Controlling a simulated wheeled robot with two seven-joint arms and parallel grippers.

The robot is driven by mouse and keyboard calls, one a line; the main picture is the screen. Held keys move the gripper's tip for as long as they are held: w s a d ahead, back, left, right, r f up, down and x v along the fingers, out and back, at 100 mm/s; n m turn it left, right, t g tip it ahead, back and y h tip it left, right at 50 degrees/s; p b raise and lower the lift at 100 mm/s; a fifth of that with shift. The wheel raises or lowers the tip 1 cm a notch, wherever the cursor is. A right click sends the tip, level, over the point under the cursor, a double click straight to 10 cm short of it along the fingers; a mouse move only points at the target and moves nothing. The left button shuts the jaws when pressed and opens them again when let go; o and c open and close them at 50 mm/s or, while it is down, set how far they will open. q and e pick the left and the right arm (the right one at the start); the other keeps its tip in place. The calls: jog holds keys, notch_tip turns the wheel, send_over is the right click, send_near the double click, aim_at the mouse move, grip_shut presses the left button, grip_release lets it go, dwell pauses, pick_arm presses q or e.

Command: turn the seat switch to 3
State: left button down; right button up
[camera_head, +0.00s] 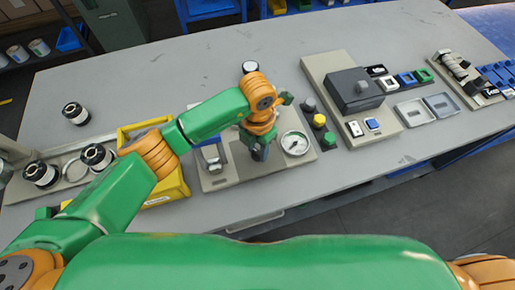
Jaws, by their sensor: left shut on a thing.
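My left arm reaches in from the left to a beige panel (217,184) near the table's front edge. My left gripper (260,152) points down at this panel, just left of a round white dial gauge (295,143). It is shut on what looks like the seat switch, which the fingers and wrist hide. The switch's pointer and numbers cannot be read. My right gripper is out of view.
A yellow bin (172,190) stands left of the panel. Dark, yellow and green knobs (319,121) stand right of the gauge. Beyond them is a beige base with a dark box (354,90). Spools (75,113) lie at left. The table's back middle is clear.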

aim_at(258, 152)
pick_arm(q)
jog(key=m+b, duration=0.1)
jog(key=b, duration=0.1)
jog(key=m+b, duration=0.1)
jog(key=m, duration=0.1)
jog(key=shift+f+b, duration=0.25)
jog(key=shift+b, duration=0.15)
jog(key=shift+r+m+b, duration=0.2)
jog(key=shift+m+b, duration=0.9)
jog(key=shift+m, duration=0.2)
jog(key=shift+r, duration=0.1)
jog(key=shift+c, duration=2.4)
grip_release()
jog(key=shift+r, duration=0.35)
notch_tip(258, 152, up, 6)
jog(key=shift+r+b, duration=0.2)
jog(key=shift+b, duration=0.4)
